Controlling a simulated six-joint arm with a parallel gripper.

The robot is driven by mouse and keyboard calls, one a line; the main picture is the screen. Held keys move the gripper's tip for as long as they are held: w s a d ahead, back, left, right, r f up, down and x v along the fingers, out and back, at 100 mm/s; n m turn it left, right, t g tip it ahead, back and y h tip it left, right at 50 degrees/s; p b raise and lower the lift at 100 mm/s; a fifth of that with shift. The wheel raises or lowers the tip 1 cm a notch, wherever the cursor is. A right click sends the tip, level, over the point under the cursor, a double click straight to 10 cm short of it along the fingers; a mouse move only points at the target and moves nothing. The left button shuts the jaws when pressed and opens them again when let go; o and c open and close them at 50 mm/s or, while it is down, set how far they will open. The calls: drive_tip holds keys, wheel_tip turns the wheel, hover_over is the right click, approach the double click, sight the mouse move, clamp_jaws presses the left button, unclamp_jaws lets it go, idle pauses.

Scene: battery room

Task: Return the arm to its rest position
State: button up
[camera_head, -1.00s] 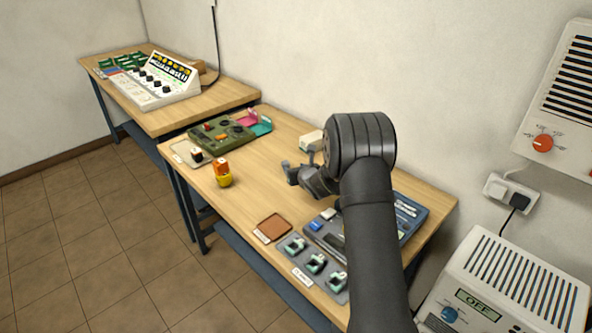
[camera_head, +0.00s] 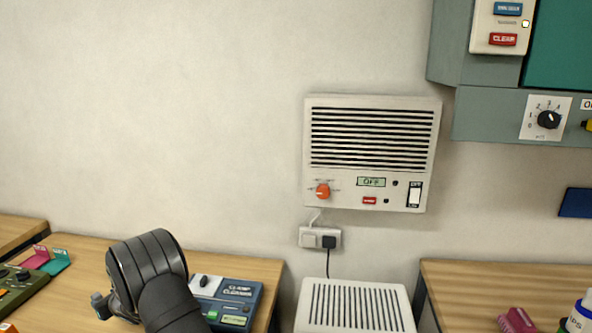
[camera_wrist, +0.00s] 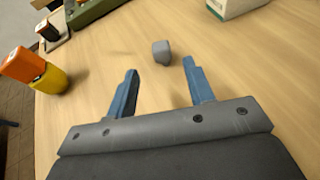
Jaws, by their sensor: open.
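My arm shows at the lower left of the head view, a dark ribbed joint bending over the wooden table. Only a small part of my gripper (camera_head: 100,304) shows there, left of the joint. In the wrist view my gripper (camera_wrist: 159,69) has its two blue fingers spread apart, with nothing held between them. A small grey block (camera_wrist: 162,52) stands on the table just beyond the fingertips, apart from them. My gripper is over the tabletop (camera_wrist: 110,45).
Orange (camera_wrist: 22,66) and yellow (camera_wrist: 48,80) pieces stand left of my gripper. A white box (camera_wrist: 236,6) is at the far right. A blue charger-like unit (camera_head: 226,298) sits right of my arm. A wall heater-like unit (camera_head: 372,152) and grey cabinet (camera_head: 480,110) are further right.

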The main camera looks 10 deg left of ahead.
sight(97, 295)
drive_tip(key=x, duration=0.9)
drive_tip(key=shift+a+f, duration=0.1)
drive_tip(key=shift+w+f, duration=0.1)
drive_tip(key=shift+f, duration=0.05)
